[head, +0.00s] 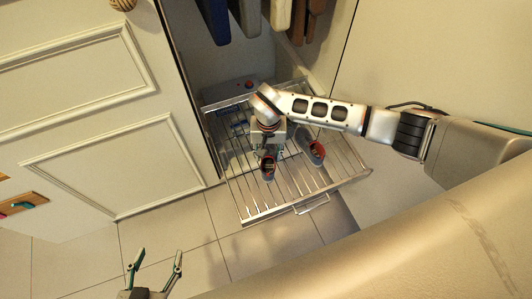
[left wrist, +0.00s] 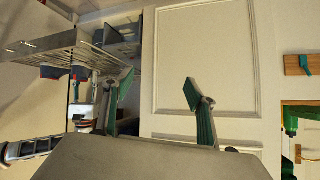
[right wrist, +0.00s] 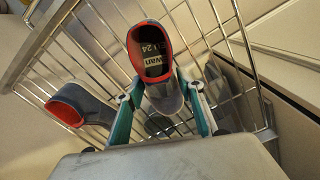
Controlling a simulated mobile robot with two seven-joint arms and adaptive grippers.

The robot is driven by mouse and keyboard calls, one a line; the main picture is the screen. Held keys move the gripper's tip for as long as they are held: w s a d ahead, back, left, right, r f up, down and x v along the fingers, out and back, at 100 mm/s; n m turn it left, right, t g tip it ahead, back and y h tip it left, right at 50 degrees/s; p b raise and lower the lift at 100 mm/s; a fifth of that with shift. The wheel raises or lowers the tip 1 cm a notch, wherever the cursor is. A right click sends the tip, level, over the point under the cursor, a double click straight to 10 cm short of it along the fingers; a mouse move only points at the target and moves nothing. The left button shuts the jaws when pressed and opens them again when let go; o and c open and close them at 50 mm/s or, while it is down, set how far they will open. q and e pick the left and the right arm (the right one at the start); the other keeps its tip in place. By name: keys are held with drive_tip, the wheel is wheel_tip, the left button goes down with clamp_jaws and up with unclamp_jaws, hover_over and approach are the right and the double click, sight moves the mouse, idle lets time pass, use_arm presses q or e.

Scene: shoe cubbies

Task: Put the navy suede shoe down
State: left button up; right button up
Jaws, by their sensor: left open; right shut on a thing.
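The navy suede shoe (right wrist: 164,97), blue-grey with a red lining, is held between the fingers of my right gripper (right wrist: 160,103), its opening facing the camera. In the head view this shoe (head: 267,169) shows just below the right gripper (head: 268,146), over the wire rack (head: 335,187). I cannot tell whether its sole touches the wires. A similar shoe (head: 314,152) sits on the rack to its right; it also shows at the left of the right wrist view (right wrist: 80,106). My left gripper (head: 158,256) is open and empty, low over the floor, away from the rack.
The rack is pulled out of a cupboard, with a handle (head: 312,204) at its front. A dark box with a red spot (head: 240,87) lies behind it. Clothes (head: 250,15) hang above. A panelled door (head: 100,110) stands at left. Tiled floor (head: 190,232) in front is clear.

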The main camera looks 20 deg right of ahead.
drive_tip(key=shift+o, duration=0.2)
drive_tip(key=shift+s+f, duration=0.1)
drive_tip(key=shift+f, duration=0.7)
drive_tip(key=shift+r, duration=0.35)
drive_tip(key=shift+c, duration=0.8)
drive_tip(key=shift+f, duration=0.15)
drive_tip(key=o, duration=1.3)
